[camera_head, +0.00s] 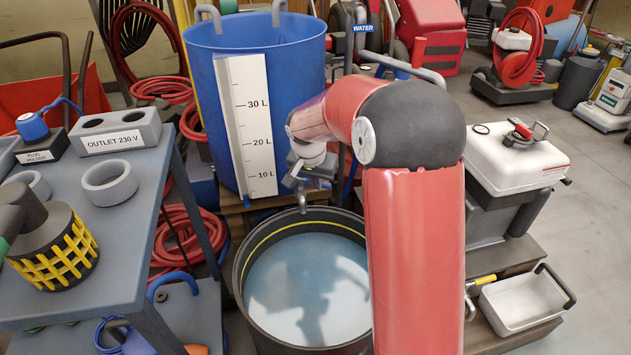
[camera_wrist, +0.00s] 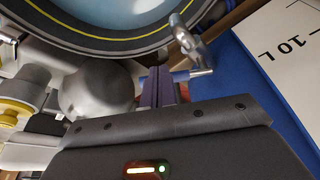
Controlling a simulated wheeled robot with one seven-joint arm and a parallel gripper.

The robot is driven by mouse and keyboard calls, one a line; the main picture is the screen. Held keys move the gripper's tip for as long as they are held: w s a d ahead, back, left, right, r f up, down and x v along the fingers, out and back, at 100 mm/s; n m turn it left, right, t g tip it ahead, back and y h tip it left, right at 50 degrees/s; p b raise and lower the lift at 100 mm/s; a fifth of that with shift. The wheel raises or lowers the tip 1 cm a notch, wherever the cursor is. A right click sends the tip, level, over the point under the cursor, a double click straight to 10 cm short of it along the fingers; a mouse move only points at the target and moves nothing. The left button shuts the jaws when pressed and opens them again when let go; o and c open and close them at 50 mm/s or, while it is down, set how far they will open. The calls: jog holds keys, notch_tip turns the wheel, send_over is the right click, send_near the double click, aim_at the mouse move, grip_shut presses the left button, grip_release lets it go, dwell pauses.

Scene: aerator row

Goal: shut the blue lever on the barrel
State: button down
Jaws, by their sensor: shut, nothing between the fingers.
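The blue barrel (camera_head: 300,55) with a white litre scale (camera_head: 247,115) stands behind my red arm in the head view. In the wrist view its blue wall (camera_wrist: 243,75) fills the right side. A grey metal tap spout (camera_head: 302,200) hangs over the tub, and it also shows in the wrist view (camera_wrist: 186,40). A small blue piece with a grey end (camera_wrist: 192,74), perhaps the lever, lies just beside my fingertips. My gripper (camera_wrist: 162,82) is shut and empty close to the tap. I cannot tell whether it touches the lever. My arm hides much of the tap in the head view.
A dark tub (camera_head: 243,265) with a yellow line holds bluish water below the tap. A grey bench (camera_head: 135,225) with an outlet block (camera_head: 118,135) and a yellow-black basket (camera_head: 55,255) stands left. A white canister (camera_head: 515,160) and a metal tray (camera_head: 523,303) are at right.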

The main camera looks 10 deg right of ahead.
jog(key=shift+d, duration=0.1)
jog(key=shift+w+d+n+y+p, duration=0.25)
jog(key=shift+w+d+n+p, duration=0.15)
jog(key=shift+n, duration=0.55)
jog(key=shift+w+d+n+y+p, duration=0.25)
jog(key=shift+w+d+n, duration=0.1)
jog(key=shift+n, duration=0.6)
jog(key=shift+w+d, duration=0.4)
jog(key=shift+w, duration=0.3)
